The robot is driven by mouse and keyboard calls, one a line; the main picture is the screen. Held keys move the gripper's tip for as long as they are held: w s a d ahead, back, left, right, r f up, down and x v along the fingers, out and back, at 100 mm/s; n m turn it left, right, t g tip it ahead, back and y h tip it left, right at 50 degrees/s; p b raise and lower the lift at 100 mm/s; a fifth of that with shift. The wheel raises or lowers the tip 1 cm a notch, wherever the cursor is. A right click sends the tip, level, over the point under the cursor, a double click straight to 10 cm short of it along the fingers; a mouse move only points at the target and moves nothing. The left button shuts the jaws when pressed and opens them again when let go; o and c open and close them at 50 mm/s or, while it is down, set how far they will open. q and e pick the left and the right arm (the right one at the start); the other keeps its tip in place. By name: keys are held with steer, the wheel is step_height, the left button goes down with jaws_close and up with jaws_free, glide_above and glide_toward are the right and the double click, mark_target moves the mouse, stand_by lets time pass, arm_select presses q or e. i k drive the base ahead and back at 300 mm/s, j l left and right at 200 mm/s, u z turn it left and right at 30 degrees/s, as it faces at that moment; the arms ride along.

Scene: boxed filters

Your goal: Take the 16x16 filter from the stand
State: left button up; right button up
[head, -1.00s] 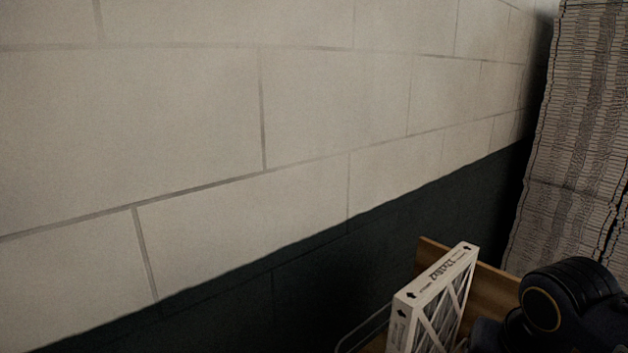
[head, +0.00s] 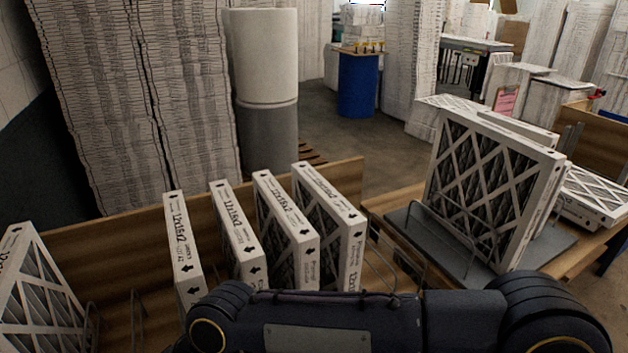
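Several white-framed filters stand upright in a wire rack on a wooden shelf: a far-left one (head: 35,290), a thin one (head: 183,250), a second (head: 238,237), a third (head: 287,232) and a fourth (head: 330,227). Larger filters (head: 490,185) lean upright on a grey stand (head: 400,222) with a wire loop, at the right. Neither gripper is in view. One of my dark arms crosses the bottom edge and hides the lower parts of the rack filters.
Tall stacks of filter sheets (head: 140,95) and a white-and-grey cylinder (head: 265,95) stand behind the shelf. A blue barrel (head: 358,85) is at the back. Flat filters (head: 592,190) lie on the right-hand table. Floor (head: 345,150) shows clear between shelf and barrel.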

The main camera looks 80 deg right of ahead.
mark_target(508, 179)
steer(key=k+z, duration=0.75)
steer(key=z, duration=2.4)
steer(key=i+l, duration=0.2)
steer(key=l, duration=0.15)
steer(key=i+l+u, duration=0.1)
steer(key=i+l, duration=0.3)
steer(key=l, duration=0.25)
